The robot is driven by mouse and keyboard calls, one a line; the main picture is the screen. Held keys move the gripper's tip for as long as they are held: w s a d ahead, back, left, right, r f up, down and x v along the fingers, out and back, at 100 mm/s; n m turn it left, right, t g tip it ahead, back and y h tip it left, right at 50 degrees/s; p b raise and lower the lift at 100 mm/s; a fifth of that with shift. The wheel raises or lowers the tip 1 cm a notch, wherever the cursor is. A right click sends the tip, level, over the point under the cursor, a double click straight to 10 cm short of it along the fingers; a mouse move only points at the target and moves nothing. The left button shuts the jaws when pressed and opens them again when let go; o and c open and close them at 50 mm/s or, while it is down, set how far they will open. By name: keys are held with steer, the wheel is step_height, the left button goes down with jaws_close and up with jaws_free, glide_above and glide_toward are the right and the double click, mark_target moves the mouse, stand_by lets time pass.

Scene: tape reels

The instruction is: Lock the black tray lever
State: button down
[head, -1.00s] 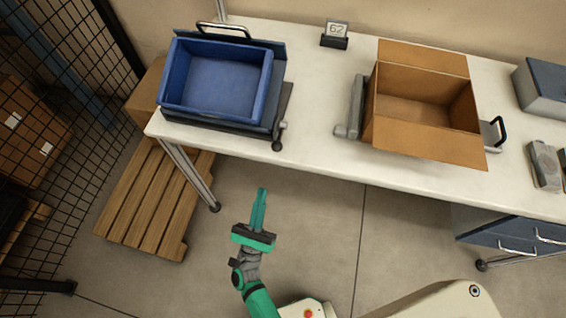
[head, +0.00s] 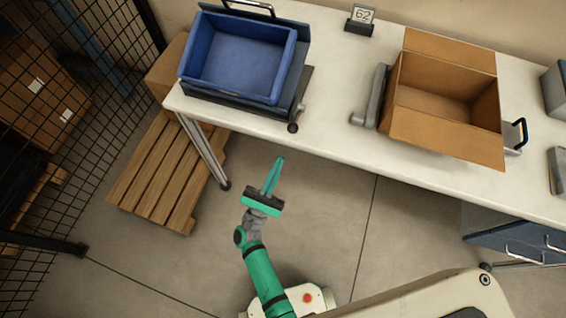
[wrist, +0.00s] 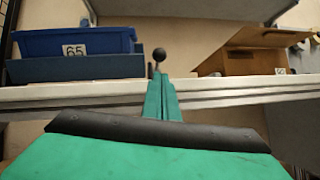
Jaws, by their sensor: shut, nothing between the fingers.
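A lever with a black ball knob (head: 293,127) sits at the right front corner of the dark holder (head: 312,72) under a blue bin (head: 236,56), by the table's front edge. The knob also shows in the wrist view (wrist: 159,55), just above my fingertips in the picture. My green gripper (head: 280,160) is in front of the table edge, a little short of the knob in the head view. Its fingers are together, empty and apart from the lever. The wrist view shows the fingers (wrist: 161,78) pointing toward the table edge and knob.
An open cardboard box (head: 440,95) stands on the white table (head: 335,100), with a grey lever-like part (head: 372,95) at its left. A card marked 62 (head: 361,18) is at the back. A wooden pallet (head: 165,175) lies at left. Blue drawers (head: 520,240) are under the table's right.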

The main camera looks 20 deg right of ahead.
glide_toward(296, 121)
steer(key=x, duration=0.2)
steer(key=shift+w+d, duration=0.25)
steer(key=shift+d, duration=0.15)
